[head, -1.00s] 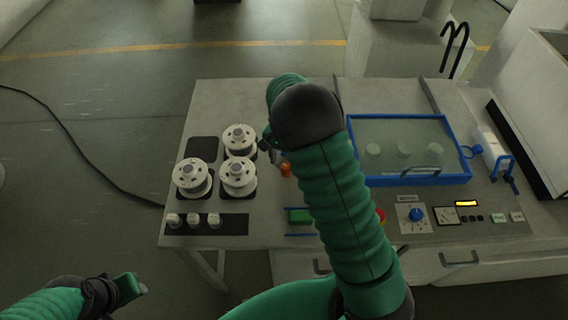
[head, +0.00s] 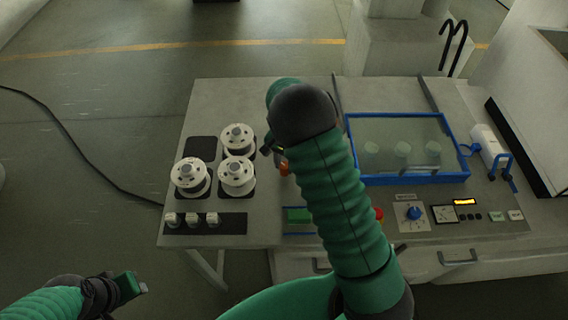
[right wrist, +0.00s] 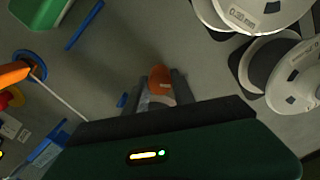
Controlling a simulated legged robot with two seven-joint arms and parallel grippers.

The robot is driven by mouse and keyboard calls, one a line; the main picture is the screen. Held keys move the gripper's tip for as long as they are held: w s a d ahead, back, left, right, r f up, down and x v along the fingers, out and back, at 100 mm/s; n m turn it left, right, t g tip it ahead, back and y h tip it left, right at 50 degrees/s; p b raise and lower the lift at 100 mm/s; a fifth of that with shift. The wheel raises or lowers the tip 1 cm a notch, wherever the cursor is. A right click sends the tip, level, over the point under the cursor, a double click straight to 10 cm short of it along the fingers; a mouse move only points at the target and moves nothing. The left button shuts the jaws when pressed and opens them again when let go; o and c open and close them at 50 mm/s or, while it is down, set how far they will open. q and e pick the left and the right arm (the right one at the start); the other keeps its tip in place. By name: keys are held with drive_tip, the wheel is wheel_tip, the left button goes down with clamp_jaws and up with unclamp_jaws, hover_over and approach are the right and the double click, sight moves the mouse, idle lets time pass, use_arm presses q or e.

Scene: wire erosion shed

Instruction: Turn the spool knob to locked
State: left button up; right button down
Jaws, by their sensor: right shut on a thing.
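A blue knob (head: 414,213) sits on a pale plate on the bench's front panel; its label is too small to read, so I cannot tell whether it is the spool knob. My right gripper (right wrist: 160,90) is shut on a small orange-topped thing (right wrist: 159,77), which shows between its fingers in the right wrist view. In the head view the right gripper (head: 268,149) is partly hidden by my arm, right of the white spools (head: 238,172). An orange part (head: 284,168) shows close by. My left gripper (head: 138,287) is low at the left, away from the bench; its jaws are unclear.
A blue-framed clear cover (head: 408,180) stands over several pale pieces. A red button (head: 379,215) and a green block (head: 299,215) lie near my right arm. Small white pieces (head: 192,219) stand in a dark strip. Another orange part (right wrist: 14,74) shows at the wrist view's left.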

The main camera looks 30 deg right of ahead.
drive_tip(key=shift+a+m+p, duration=0.1)
drive_tip(key=shift+m+p, duration=0.2)
drive_tip(key=shift+m, duration=0.1)
drive_tip(key=m+p, duration=0.1)
drive_tip(key=m, duration=0.1)
drive_tip(key=shift+r+m+p, duration=0.1)
drive_tip(key=shift+m+p, duration=0.2)
drive_tip(key=m+p, duration=0.2)
drive_tip(key=m, duration=0.3)
drive_tip(key=shift+w+m+p, duration=0.1)
drive_tip(key=shift+m+p, duration=0.2)
drive_tip(key=m+p, duration=0.1)
drive_tip(key=m, duration=0.3)
drive_tip(key=shift+p, duration=0.4)
drive_tip(key=m, duration=0.2)
drive_tip(key=m+p, duration=0.1)
drive_tip(key=m, duration=0.1)
drive_tip(key=shift+w+m, duration=0.2)
drive_tip(key=shift+m, duration=0.1)
drive_tip(key=shift+r, duration=0.1)
